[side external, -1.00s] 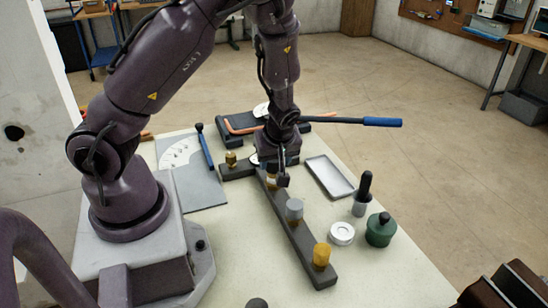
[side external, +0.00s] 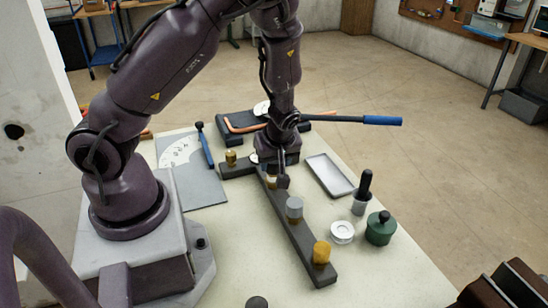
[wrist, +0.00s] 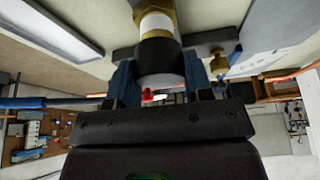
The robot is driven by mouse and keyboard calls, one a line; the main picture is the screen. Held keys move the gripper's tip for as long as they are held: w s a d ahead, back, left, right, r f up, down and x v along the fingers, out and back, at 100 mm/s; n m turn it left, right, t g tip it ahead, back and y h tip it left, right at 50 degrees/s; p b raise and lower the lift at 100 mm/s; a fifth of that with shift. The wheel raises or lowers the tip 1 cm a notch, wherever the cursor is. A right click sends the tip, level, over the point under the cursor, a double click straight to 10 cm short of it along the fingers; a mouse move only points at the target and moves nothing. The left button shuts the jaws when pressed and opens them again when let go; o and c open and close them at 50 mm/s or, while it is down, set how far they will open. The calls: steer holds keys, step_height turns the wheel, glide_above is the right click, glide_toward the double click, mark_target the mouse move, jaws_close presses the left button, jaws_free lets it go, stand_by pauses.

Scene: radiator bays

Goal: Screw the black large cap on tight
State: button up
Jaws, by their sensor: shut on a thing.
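My gripper (wrist: 154,84) has its two blue-grey fingers closed on the sides of the black large cap (wrist: 160,45). The cap sits at the end of a brass fitting (wrist: 157,22) with a white band around it, in line with it as far as I can see. Whether its thread is fully seated cannot be told. In the side view my gripper (side external: 277,184) points down over the dark rail (side external: 289,231), and its fingers largely hide the cap there.
The rail also carries a small brass fitting (side external: 231,157), a grey cap (side external: 294,208) and a yellow cap (side external: 321,254). A tray (side external: 329,176), a black-topped bottle (side external: 364,188), a white roll (side external: 342,232) and a green pot (side external: 380,230) stand right. A blue-handled tool (side external: 382,120) lies behind.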

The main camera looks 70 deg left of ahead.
steer(key=shift+f, duration=0.65)
steer(key=o, duration=1)
steer(key=v, duration=1.3)
